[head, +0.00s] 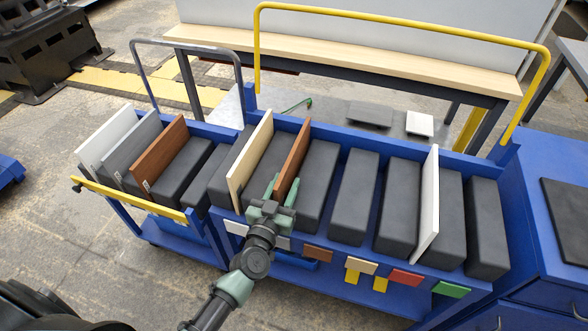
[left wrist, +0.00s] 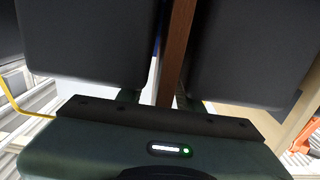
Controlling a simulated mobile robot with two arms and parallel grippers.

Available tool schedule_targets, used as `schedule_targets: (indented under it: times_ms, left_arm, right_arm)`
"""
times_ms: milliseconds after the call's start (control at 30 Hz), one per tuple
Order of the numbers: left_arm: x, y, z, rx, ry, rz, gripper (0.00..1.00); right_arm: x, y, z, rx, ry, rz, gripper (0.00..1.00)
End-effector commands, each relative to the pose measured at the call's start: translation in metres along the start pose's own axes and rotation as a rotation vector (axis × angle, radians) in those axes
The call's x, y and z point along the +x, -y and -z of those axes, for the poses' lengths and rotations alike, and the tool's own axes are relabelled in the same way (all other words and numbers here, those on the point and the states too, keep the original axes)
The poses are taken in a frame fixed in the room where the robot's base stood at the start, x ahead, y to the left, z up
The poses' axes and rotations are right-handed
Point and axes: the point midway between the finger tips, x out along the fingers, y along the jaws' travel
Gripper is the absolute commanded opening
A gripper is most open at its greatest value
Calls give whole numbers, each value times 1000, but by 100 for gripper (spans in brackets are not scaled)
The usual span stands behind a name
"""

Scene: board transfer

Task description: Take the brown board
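A brown board (head: 294,155) stands upright between dark blocks in the blue cart, right of a light wood board. My left gripper (head: 281,190) is at the near end of this board. Its two green fingers are spread, one on each side of the board's near edge. In the left wrist view the brown board (left wrist: 175,50) is a narrow upright strip between two dark blocks, and the left gripper (left wrist: 160,98) has it in the gap between its fingers. Finger contact with the board is not clear. A second brown board (head: 159,149) stands in the cart's left part. My right gripper is not in view.
The light wood board (head: 249,160) stands close left of the gripper. A white board (head: 428,205) stands further right among dark blocks (head: 353,195). White and grey boards (head: 130,150) stand at the left. A yellow rail (head: 400,20) rises behind the cart.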

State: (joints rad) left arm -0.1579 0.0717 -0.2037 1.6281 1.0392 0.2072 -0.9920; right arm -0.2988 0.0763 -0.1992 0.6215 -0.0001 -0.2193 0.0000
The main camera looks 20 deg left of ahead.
Motion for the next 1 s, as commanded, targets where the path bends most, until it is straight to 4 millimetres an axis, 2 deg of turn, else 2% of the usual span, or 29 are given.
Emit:
schedule_targets:
  times_ms: [100, 333, 367, 400, 500, 1000]
  left_arm:
    - [10, 0, 0, -1, 1, 0, 36]
    - [12, 0, 0, 0, 1, 0, 36]
    - [12, 0, -1, 0, 1, 0, 34]
    - [12, 0, -1, 0, 1, 0, 22]
    - [12, 0, -1, 0, 1, 0, 0]
    - [11, 0, -1, 0, 1, 0, 0]
  right_arm:
    - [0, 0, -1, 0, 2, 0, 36]
    - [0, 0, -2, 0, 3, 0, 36]
    - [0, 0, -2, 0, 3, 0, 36]
    - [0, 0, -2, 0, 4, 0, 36]
    - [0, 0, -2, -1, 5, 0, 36]
    - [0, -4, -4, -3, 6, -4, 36]
